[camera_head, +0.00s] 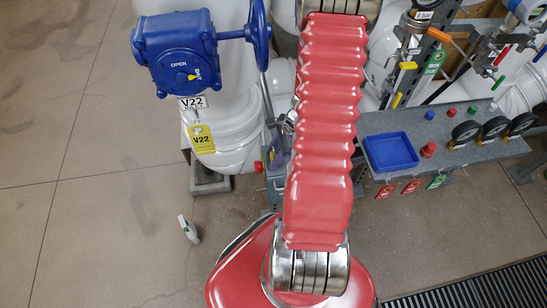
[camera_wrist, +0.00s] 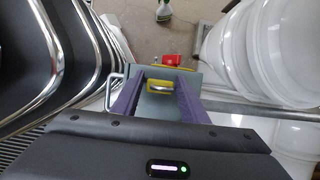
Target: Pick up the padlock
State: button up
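In the wrist view, what looks like a yellow padlock (camera_wrist: 150,89) with a silver shackle is on a grey surface. My gripper (camera_wrist: 160,73) has purple fingers, which stand apart on either side of it with gaps visible. A red and yellow item (camera_wrist: 172,60) sits just beyond the fingertips; I cannot tell what it is. I cannot tell which item this is.
White pipes (camera_wrist: 285,50) rise close on the right in the wrist view. In the head view, a blue valve actuator (camera_head: 180,55) stands at left and a grey bench with a blue tray (camera_head: 390,151) at right. A spray bottle (camera_head: 188,229) stands on open floor.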

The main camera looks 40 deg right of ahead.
jog(key=c, duration=0.7)
jog(key=shift+r, duration=0.15)
jog(key=shift+r, duration=4.9)
